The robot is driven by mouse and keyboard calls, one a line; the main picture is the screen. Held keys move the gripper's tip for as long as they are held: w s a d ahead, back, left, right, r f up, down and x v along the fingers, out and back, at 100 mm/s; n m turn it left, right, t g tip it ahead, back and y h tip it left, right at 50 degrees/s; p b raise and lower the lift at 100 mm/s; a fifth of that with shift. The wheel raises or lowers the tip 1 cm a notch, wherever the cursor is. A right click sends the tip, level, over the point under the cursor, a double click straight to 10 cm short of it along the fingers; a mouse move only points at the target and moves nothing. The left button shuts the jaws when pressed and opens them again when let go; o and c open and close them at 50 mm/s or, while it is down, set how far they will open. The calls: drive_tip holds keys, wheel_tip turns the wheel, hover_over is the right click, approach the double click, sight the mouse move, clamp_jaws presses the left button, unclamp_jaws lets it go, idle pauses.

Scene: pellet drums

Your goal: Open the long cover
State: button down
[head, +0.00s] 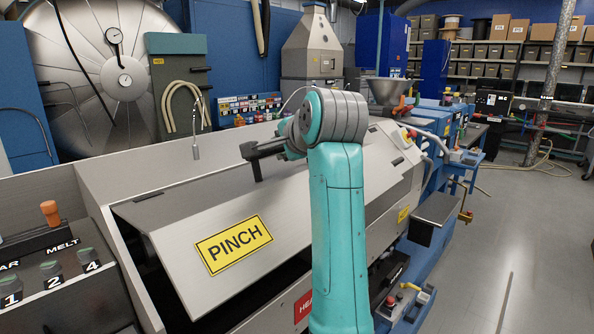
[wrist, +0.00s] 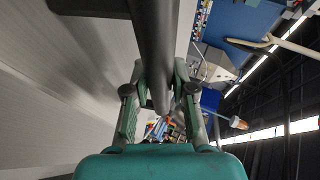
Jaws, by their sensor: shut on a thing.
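The long cover (head: 215,222) is a grey metal lid with a yellow PINCH label, lying along the machine's front. It stands at a slant, with dark gaps at its left end and under its lower edge. Its dark bar handle (head: 256,165) shows left of my arm in the head view. In the wrist view the dark handle bar (wrist: 153,45) runs between the two fingers. My gripper (wrist: 159,75) is shut on this bar. In the head view my teal arm hides most of the gripper and part of the cover.
A control panel (head: 50,272) with an orange-topped lever and numbered knobs is at lower left. A hose and nozzle (head: 195,150) hang behind the cover. The grey floor (head: 530,230) at right is mostly clear.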

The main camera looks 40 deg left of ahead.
drive_tip(key=a+r+n+h, duration=0.1)
drive_tip(key=a+r+h, duration=0.3)
drive_tip(key=a+r, duration=0.3)
drive_tip(key=shift+w+a+r+g, duration=0.35)
drive_tip(key=shift+a+r+g, duration=0.05)
drive_tip(key=shift+r, duration=0.35)
idle(0.3)
drive_tip(key=c, duration=0.9)
unclamp_jaws()
drive_tip(key=shift+a, duration=0.1)
drive_tip(key=shift+c, duration=0.2)
drive_tip(key=v, duration=1.2)
